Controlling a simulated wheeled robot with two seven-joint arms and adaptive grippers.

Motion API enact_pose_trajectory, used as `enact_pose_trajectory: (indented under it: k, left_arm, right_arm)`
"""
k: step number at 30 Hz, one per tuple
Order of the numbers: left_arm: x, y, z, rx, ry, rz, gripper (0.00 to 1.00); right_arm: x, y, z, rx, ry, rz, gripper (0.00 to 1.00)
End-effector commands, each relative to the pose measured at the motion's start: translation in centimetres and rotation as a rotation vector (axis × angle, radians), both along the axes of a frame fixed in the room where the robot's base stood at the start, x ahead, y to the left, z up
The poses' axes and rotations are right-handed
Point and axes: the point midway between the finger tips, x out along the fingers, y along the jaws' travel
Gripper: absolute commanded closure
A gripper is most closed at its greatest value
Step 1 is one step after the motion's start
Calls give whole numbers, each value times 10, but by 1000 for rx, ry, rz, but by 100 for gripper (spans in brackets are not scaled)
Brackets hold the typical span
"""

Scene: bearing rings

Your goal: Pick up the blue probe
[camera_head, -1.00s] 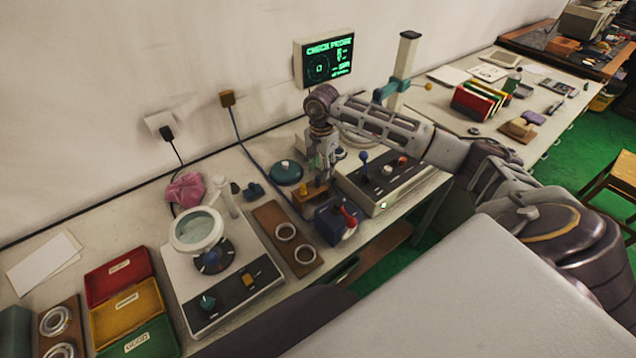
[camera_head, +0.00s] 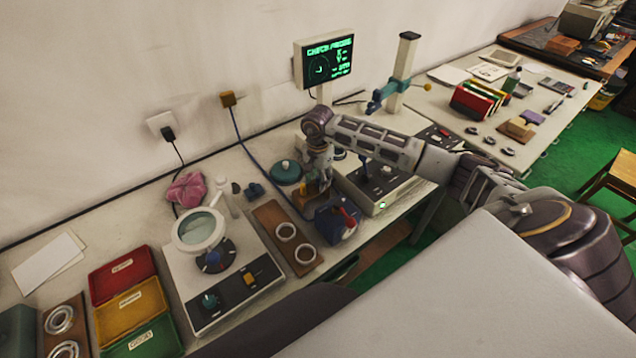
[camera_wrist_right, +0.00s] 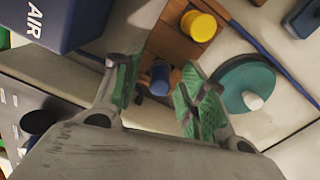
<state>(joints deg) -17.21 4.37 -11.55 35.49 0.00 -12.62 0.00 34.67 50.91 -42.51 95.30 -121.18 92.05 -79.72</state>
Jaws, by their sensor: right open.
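The blue probe (camera_wrist_right: 160,78) stands in a brown wooden rack in the right wrist view, beside a yellow-topped probe (camera_wrist_right: 198,26). My right gripper (camera_wrist_right: 157,88) is open, with its green-padded fingers on either side of the blue probe in that picture. I cannot tell whether they touch it. In the head view my right gripper (camera_head: 319,180) points down over the rack (camera_head: 303,198); the blue probe is hidden or too small to make out there. My left gripper is not in view.
A blue box (camera_head: 334,222) marked AIR, with a red lever, stands close beside the rack. A teal round object (camera_head: 285,172) is on the other side, and a blue cable runs nearby. A wooden board with rings (camera_head: 272,219) and a magnifier station (camera_head: 228,265) lie to the left.

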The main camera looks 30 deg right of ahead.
Motion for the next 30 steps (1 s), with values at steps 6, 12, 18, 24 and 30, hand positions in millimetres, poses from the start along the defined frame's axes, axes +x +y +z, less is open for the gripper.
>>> enact_pose_trajectory:
  k: [6, 12, 18, 24, 30]
  left_arm:
    - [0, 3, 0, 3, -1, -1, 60]
    - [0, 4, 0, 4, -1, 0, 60]
    - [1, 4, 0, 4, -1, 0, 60]
    - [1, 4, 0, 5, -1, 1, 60]
    - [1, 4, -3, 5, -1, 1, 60]
  right_arm:
    - [0, 0, 0, 0, 0, 0, 75]
    - [0, 0, 0, 0, 0, 0, 100]
    - [0, 0, 0, 0, 0, 0, 100]
    - [0, 0, 3, -1, 0, 0, 100]
    - [1, 0, 17, 0, -3, -1, 100]
